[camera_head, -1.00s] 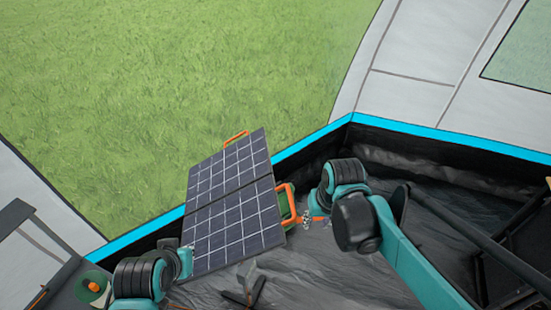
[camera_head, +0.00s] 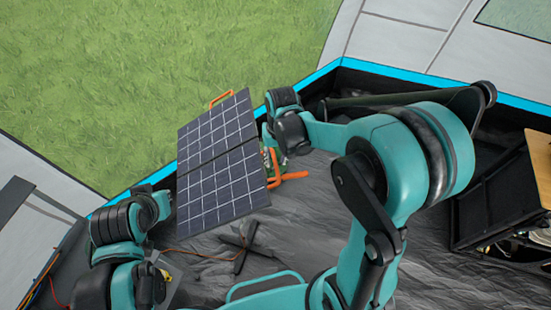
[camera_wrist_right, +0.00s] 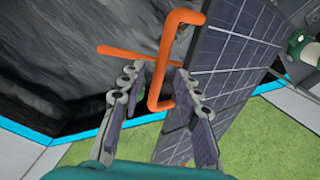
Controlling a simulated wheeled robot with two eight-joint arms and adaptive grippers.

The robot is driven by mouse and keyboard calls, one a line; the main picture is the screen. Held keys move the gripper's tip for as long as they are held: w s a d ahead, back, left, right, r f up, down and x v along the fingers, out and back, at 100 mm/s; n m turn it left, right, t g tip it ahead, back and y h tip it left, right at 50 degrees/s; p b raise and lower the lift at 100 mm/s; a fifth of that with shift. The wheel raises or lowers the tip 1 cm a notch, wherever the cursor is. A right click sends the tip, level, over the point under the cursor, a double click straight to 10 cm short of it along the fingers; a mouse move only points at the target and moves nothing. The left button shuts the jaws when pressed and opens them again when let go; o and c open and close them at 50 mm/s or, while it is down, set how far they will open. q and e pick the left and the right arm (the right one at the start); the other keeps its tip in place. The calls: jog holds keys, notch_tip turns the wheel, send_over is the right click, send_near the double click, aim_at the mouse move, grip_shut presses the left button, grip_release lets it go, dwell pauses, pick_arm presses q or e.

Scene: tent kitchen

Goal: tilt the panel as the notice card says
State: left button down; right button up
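The solar panel (camera_head: 220,172), two dark gridded halves, stands tilted at the tent's open side. It has an orange handle (camera_head: 221,98) at its top edge and orange parts (camera_head: 290,177) at its right edge. My right gripper (camera_head: 268,150) is at that right edge, partly hidden by its wrist. In the right wrist view, its fingers (camera_wrist_right: 163,100) are spread, one either side of an orange bracket handle (camera_wrist_right: 163,52) beside the panel; contact is unclear. My left arm is at the panel's left edge; its gripper fingers are hidden. I cannot make out a notice card.
A dark cross-shaped foot (camera_head: 240,243) and a thin orange cable (camera_head: 195,252) lie on the grey floor below the panel. A dark stand with a wooden top (camera_head: 538,165) is at the right. Grass lies beyond the blue-edged tent wall.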

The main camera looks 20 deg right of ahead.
jog(key=shift+s+f, duration=0.15)
jog(key=shift+f, duration=0.15)
grip_shut()
jog(key=shift+h, duration=0.7)
jog(key=a+r+p, duration=0.1)
jog(key=a+r, duration=0.3)
jog(key=shift+w+a+r, duration=0.1)
jog(key=shift+w+a, duration=0.1)
jog(key=shift+a+r, duration=0.2)
jog(key=shift+a, duration=0.1)
grip_release()
jog(key=shift+a, duration=0.1)
